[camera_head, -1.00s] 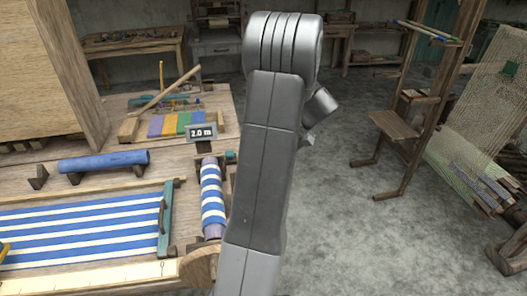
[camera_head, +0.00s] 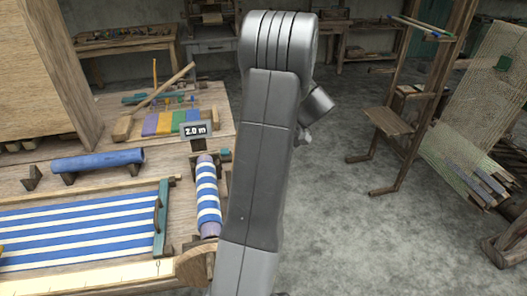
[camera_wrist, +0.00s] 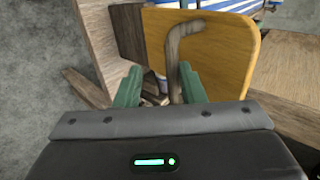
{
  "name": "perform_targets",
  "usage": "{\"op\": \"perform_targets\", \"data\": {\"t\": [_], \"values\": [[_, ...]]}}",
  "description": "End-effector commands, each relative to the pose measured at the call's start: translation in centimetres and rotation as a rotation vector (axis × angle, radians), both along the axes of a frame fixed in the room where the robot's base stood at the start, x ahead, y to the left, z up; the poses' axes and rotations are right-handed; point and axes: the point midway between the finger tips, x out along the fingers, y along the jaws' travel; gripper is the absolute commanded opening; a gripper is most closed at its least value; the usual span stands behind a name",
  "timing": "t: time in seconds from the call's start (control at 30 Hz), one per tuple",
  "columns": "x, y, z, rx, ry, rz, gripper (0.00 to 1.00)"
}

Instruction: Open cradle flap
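In the wrist view, a yellow-orange panel (camera_wrist: 222,55) with a rounded corner stands in front of my gripper; it appears to be the cradle flap. A bent wooden handle (camera_wrist: 173,55) runs down in front of it. My gripper (camera_wrist: 160,80) has its two green fingers apart, with the handle's lower end between them, closer to the right finger. Whether a finger touches the handle I cannot tell. In the head view, a blue-and-white striped cloth roll (camera_head: 208,195) lies at the bench's right end. My arm hides the gripper and panel there.
The wooden bench (camera_head: 110,185) carries striped cloth (camera_head: 80,230), a blue roll (camera_head: 98,160) and a small "2.0 m" sign (camera_head: 195,129). Open concrete floor (camera_head: 350,220) lies to the right, with a wooden rack (camera_head: 390,122) and a net frame (camera_head: 480,130) beyond.

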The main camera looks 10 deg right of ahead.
Motion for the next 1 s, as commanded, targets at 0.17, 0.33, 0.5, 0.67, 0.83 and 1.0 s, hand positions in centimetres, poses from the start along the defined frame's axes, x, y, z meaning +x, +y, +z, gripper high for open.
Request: {"op": "perform_targets", "data": {"t": [0.17, 0.33, 0.5, 0.67, 0.83, 1.0], "values": [[0.0, 0.0, 0.1, -0.001, -0.001, 0.0, 0.34], [0.1, 0.0, 0.2, 0.0, -0.002, 0.001, 0.34], [0.1, -0.8, 0.8, 0.0, -0.003, -0.001, 0.34], [0.2, -3.0, 2.7, -0.001, -0.006, -0.002, 0.34], [0.3, -6.1, 5.4, -0.002, -0.006, -0.003, 0.34], [0.3, -8.6, 7.7, -0.002, -0.003, -0.002, 0.34]]}}
